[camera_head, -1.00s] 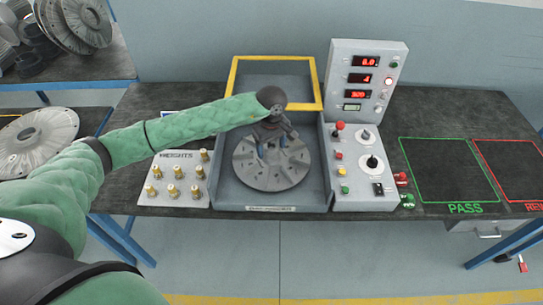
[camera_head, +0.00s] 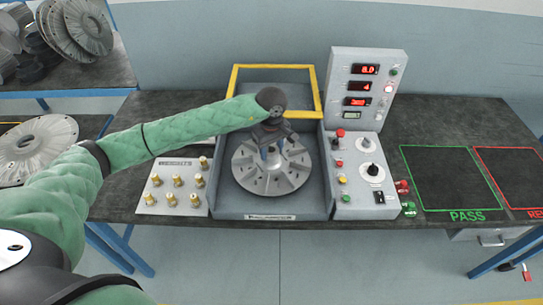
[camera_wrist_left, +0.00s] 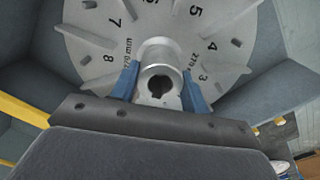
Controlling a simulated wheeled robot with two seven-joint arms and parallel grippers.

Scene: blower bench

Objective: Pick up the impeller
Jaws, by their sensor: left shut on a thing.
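The impeller (camera_head: 250,174) is a grey finned disc with a raised central hub. It sits inside the grey open-topped housing of the balancing machine (camera_head: 270,216) at the middle of the bench. In the left wrist view the impeller (camera_wrist_left: 200,28) shows numbers on its face and a bored hub (camera_wrist_left: 158,70). My left gripper (camera_head: 272,156) is above the middle of the disc, and in the wrist view its blue fingers (camera_wrist_left: 160,85) are shut on the hub from both sides. Whether the disc touches the machine under it is hidden. My right gripper is not in view.
A yellow-framed guard (camera_head: 275,90) stands open behind the housing. A control panel (camera_head: 365,85) is on its right and a weights board (camera_head: 160,200) on its left. Green PASS (camera_head: 450,180) and red (camera_head: 512,170) outlined areas are empty. Another finned disc (camera_head: 35,145) lies at far left.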

